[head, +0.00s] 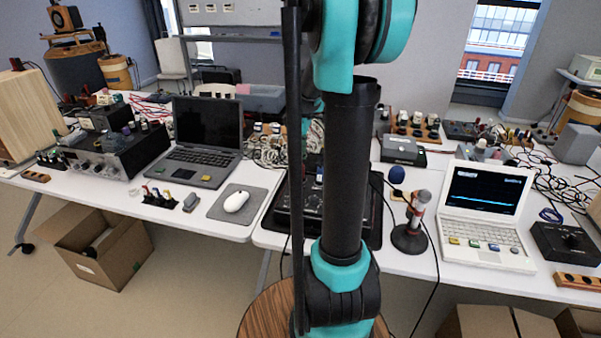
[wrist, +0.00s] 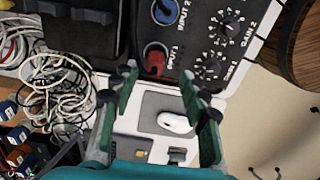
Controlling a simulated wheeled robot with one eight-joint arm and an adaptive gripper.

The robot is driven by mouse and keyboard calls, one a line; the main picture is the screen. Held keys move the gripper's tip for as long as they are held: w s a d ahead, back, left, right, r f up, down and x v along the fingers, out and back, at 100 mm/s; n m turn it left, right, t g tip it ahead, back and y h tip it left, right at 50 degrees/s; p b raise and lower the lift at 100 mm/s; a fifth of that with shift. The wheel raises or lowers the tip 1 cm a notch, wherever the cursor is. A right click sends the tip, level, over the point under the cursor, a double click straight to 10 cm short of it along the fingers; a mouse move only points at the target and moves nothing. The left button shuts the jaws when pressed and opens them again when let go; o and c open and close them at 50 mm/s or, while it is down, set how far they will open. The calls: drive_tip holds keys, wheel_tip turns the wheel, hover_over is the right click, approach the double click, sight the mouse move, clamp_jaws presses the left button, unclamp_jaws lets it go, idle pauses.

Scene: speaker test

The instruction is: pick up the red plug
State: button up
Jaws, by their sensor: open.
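The red plug (wrist: 155,58) shows in the wrist view at the INPUT 1 socket of a black panel (wrist: 187,75) with a blue connector and several knobs. It lies just beyond my gripper (wrist: 158,73), roughly between the two fingertips in the picture. I cannot tell how far the fingertips are from the plug. In the head view my arm stands in front of the black device (head: 372,225), and I cannot make out the plug or the fingers there.
A white mouse (head: 236,201) on a grey pad and a laptop (head: 203,150) stand left of the device. A microphone stand (head: 411,228) and a white laptop (head: 487,215) stand to its right. Tangled cables (wrist: 62,95) lie left in the wrist view.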

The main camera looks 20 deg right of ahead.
sight(301, 177)
drive_tip(key=f, duration=0.4)
drive_tip(key=shift+w+d+f, duration=0.2)
drive_tip(key=shift+w+f, duration=0.05)
drive_tip(key=shift+w, duration=0.1)
drive_tip(key=shift+f, duration=0.55)
drive_tip(key=shift+c, duration=0.6)
clamp_jaws()
